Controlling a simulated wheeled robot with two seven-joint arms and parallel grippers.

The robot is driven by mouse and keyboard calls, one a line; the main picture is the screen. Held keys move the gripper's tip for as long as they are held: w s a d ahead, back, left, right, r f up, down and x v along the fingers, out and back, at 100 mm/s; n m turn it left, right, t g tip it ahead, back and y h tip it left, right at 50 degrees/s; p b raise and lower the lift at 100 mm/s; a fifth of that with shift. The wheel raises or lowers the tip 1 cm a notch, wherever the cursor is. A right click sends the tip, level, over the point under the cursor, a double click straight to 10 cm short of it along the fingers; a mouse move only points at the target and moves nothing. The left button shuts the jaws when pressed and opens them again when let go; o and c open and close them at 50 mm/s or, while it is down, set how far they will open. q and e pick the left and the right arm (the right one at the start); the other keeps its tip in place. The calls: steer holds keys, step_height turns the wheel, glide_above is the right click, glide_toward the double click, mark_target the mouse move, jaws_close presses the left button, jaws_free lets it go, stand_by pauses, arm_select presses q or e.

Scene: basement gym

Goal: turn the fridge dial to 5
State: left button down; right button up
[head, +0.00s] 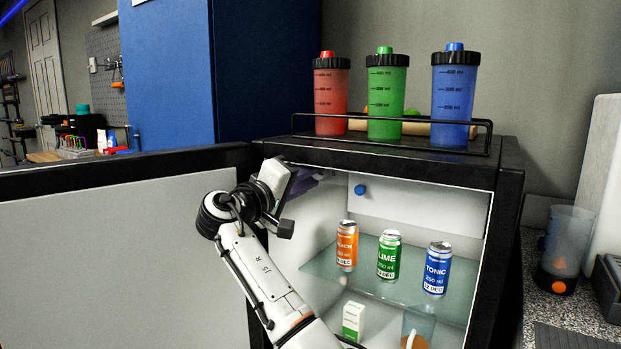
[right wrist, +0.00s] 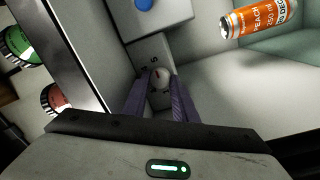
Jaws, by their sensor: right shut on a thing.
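The fridge dial (right wrist: 160,77) is a small pale round knob with a reddish mark, on a light plate inside the fridge. A dark character, perhaps a 5, shows just above it in the right wrist view. My right gripper (right wrist: 158,92) has its two purple fingers on either side of the dial and is shut on it. In the head view the right gripper (head: 308,182) reaches into the upper left of the open fridge (head: 508,205), and the dial is hidden there. My left gripper is not in view.
The fridge door (head: 120,245) stands open at left. An orange can (head: 347,246), a green can (head: 389,256) and a blue can (head: 437,270) stand on the glass shelf. Three shaker bottles (head: 387,100) stand on top.

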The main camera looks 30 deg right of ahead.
steer(key=o, duration=1)
steer(key=shift+o, duration=0.2)
steer(key=shift+r, duration=0.1)
